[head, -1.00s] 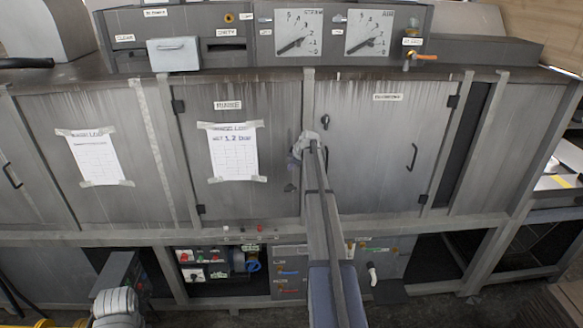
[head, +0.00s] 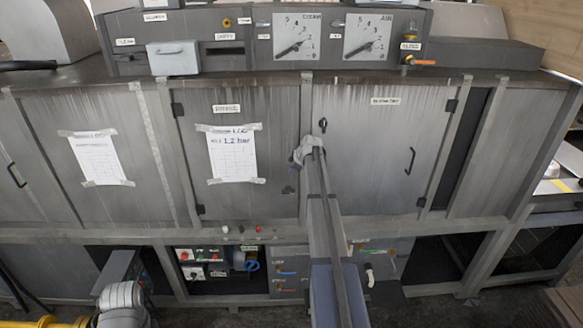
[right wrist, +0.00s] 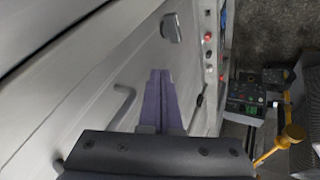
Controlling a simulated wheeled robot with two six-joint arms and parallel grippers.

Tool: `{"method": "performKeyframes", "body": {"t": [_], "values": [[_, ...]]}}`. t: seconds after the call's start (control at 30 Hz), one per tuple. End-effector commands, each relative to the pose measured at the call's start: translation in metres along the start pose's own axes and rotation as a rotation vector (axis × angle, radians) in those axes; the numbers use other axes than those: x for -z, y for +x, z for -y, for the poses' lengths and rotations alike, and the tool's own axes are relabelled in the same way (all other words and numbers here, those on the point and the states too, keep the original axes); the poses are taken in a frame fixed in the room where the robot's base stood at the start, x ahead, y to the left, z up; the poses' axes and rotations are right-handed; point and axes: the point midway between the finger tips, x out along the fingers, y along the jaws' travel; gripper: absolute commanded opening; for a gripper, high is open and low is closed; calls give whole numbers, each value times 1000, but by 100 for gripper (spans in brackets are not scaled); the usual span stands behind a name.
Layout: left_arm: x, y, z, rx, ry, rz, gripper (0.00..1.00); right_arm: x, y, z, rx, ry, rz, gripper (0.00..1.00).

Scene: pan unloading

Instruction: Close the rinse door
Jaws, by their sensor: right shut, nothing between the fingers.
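The rinse door (head: 240,205) is the left of the two middle grey doors, with a taped paper sheet on it. It looks flush with the frame in the head view; a small gap cannot be ruled out. A small dark fitting (head: 288,189) shows near its right edge. My right gripper (head: 297,160) is in front of that edge, covering part of it. In the right wrist view its purple fingers (right wrist: 160,82) are together and empty, beside a grey door surface with a bar handle (right wrist: 123,103). Contact with the door cannot be told.
The neighbouring door (head: 370,160) to the right is shut, with a bar handle (head: 411,160) and a small dark latch (head: 323,125). A ledge with small buttons (head: 258,229) runs below the doors. Dials and a light grey box (head: 173,58) are above.

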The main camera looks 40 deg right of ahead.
Motion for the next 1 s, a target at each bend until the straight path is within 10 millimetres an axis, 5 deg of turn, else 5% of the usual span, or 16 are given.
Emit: {"method": "performKeyframes", "body": {"t": [0.2,0.4,0.83,1.0], "values": [[-2,-39,4,-1,-3,1,0,-3,-48,-5,0,1,2,0],[-3,-55,5,-1,-1,1,0,-6,-68,-6,1,-1,2,0],[-3,-54,5,-1,-1,2,0,-7,-69,-3,3,-1,2,0],[-3,-42,4,-1,0,1,0,20,-59,46,55,13,6,0]]}}
